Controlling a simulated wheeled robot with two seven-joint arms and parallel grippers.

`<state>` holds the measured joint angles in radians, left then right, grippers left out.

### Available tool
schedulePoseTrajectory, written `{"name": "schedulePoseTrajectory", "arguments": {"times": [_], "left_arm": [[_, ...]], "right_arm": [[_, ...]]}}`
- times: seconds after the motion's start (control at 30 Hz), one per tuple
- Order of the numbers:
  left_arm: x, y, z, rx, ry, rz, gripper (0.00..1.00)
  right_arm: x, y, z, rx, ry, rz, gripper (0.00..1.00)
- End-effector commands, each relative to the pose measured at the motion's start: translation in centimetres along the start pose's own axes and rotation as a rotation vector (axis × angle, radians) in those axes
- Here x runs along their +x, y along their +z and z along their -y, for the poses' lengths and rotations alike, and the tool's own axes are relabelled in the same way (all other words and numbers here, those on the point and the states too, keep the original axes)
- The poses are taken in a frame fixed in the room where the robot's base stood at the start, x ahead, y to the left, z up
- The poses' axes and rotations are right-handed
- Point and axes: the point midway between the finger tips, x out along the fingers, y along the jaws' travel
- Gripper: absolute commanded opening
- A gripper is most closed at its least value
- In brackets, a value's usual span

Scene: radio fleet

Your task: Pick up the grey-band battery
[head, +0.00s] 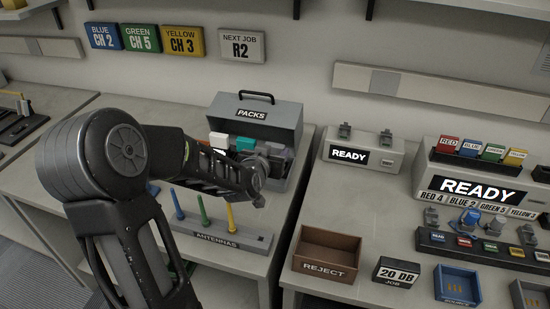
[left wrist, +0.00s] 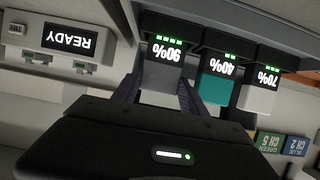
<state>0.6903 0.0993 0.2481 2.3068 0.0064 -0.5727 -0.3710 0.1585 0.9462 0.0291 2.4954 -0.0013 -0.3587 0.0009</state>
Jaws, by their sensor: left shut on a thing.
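The grey-band battery (left wrist: 163,76) shows in the left wrist view, upside down, with a "90%" label and green lights. My left gripper (left wrist: 158,90) has one finger on each side of its grey band and is shut on it. The battery is still in line with its neighbours at the packs case. In the head view my left gripper (head: 258,172) reaches into the open PACKS case (head: 254,120) and mostly hides this battery. My right gripper is not in view.
A teal-band battery (left wrist: 216,90) marked 40% and a white-band battery (left wrist: 257,98) marked 70% stand close beside it. The antenna rack (head: 240,241) with upright antennas is under my forearm. A READY tester (head: 372,158) and a REJECT box (head: 327,268) stand to the right.

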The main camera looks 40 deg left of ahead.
Motion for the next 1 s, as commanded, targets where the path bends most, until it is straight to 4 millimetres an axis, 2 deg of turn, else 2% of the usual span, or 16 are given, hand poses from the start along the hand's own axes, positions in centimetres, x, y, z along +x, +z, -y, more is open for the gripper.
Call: {"name": "schedulePoseTrajectory", "arguments": {"times": [0.03,0.37,0.77,1.0], "left_arm": [[0.0,0.0,0.0,0.000,0.000,0.000,0.31],[0.0,0.0,0.0,0.000,0.000,0.000,0.04],[-0.2,-0.6,0.0,0.001,-0.001,-0.003,0.04],[-1.1,-2.9,0.0,0.002,-0.001,-0.006,0.04]], "right_arm": [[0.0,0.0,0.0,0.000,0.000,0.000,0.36],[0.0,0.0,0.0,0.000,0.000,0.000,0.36],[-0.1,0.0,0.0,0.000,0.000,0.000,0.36],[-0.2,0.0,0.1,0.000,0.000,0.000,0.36]]}}
